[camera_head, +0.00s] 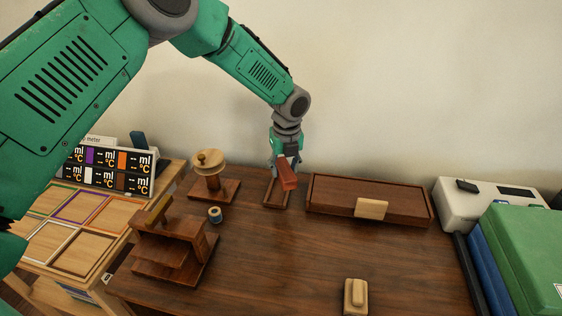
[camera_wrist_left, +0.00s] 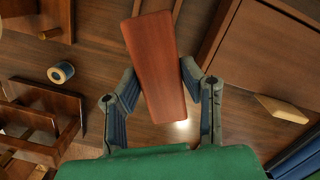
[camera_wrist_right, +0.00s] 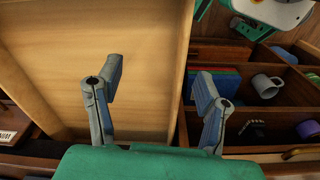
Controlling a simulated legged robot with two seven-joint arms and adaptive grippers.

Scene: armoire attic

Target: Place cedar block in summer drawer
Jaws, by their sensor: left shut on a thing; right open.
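My left gripper (camera_head: 283,160) is shut on a reddish-brown wooden block, which appears to be the cedar block (camera_head: 288,175). In the left wrist view the block (camera_wrist_left: 158,65) is tilted between the two fingers (camera_wrist_left: 161,82). In the head view it hangs over a small open wooden tray (camera_head: 269,198) at the back of the tabletop. My right gripper (camera_wrist_right: 160,85) shows only in its own wrist view, open and empty, in front of a pale wooden panel (camera_wrist_right: 105,45). I cannot tell which part is the summer drawer.
A long dark wooden box (camera_head: 335,196) with a pale tag stands right of the tray. A wooden stand (camera_head: 172,252), a spool (camera_head: 215,215) and a pale block (camera_head: 355,296) are on the tabletop. The right wrist view shows compartments with a mug (camera_wrist_right: 266,86). The tabletop's middle is clear.

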